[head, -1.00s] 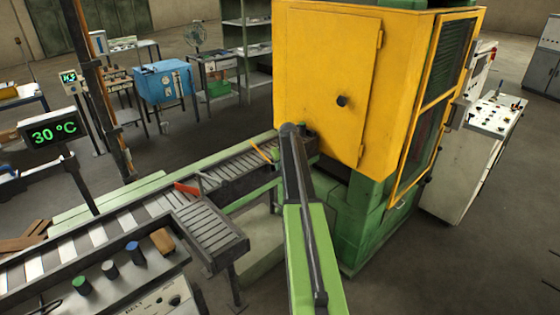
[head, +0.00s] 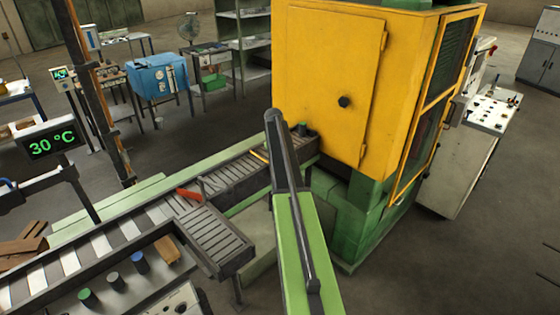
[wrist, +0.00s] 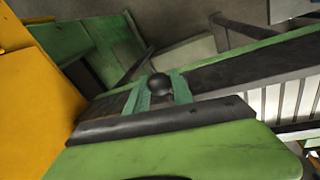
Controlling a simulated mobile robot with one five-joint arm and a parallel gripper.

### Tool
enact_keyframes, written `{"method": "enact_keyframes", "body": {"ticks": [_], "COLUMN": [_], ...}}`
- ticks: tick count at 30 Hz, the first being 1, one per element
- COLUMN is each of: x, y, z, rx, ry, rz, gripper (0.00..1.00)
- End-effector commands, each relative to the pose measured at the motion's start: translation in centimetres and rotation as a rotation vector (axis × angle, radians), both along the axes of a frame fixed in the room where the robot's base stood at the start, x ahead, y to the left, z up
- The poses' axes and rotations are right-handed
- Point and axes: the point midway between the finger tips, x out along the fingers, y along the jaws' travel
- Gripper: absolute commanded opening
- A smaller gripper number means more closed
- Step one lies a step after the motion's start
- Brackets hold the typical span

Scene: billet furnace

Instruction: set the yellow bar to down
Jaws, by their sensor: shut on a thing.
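In the head view a thin yellow bar (head: 259,156) shows at the roller conveyor, just left of my arm's upper end. It looks slanted, and its far end is hard to make out. The knob sits between the fingertips. The wrist view does not clearly show what the knob is fixed to, so I cannot tell how it joins the yellow bar.
The yellow furnace cabinet (head: 325,75) on a green base stands close right of my arm. The conveyor (head: 100,243) runs left, with a red bar (head: 189,194) over it. A control panel (head: 125,285) is at front left. Open floor (head: 450,265) lies at right.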

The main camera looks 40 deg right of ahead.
Motion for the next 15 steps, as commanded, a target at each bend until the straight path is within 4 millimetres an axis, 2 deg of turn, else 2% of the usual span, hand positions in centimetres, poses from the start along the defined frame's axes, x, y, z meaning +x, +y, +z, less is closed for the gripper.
{"method": "enact_keyframes", "body": {"ticks": [11,12,15], "x": [0.21,0.23,0.27], "y": [0.21,0.23,0.3], "z": [0.11,0.11,0.1], "rx": [-0.006,-0.006,-0.006], "ry": [0.005,0.005,0.005], "rz": [0.004,0.004,0.005], "gripper": [0.0,0.3,0.43]}}
